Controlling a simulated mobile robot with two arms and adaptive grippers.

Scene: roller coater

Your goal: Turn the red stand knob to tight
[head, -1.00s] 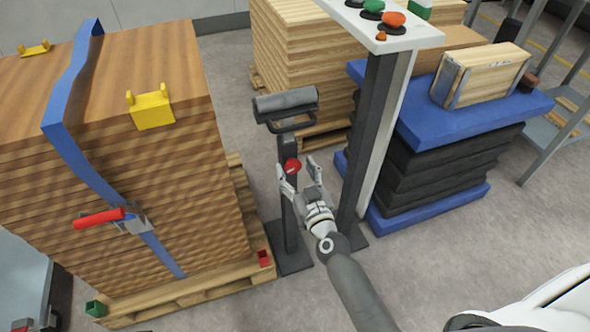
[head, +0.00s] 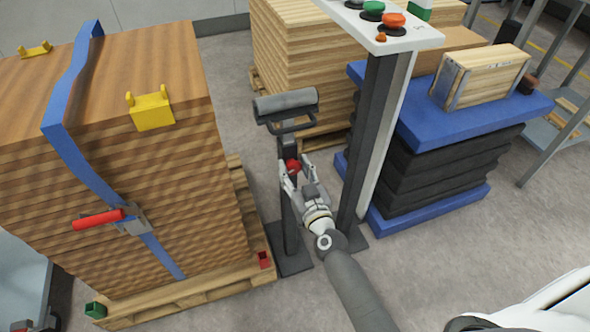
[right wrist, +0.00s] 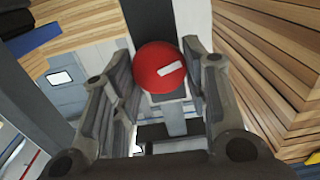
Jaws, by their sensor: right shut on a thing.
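The red stand knob (head: 292,167) sits on the front of the dark upright post of the roller stand (head: 290,225). In the right wrist view the knob (right wrist: 160,68) is round and red with a white bar mark that slants slightly up to the right. My right gripper (head: 294,168) is shut on the knob, one finger on each side of it; its fingers (right wrist: 158,75) also flank the knob in the right wrist view. The grey roller (head: 285,101) lies on top of the stand. My left gripper is not in view.
A strapped stack of wooden boards (head: 190,200) on a pallet stands left of the stand. A control post with a button panel (head: 400,38) rises close to its right. A blue lift table (head: 420,125) is behind that. Grey floor is clear in front.

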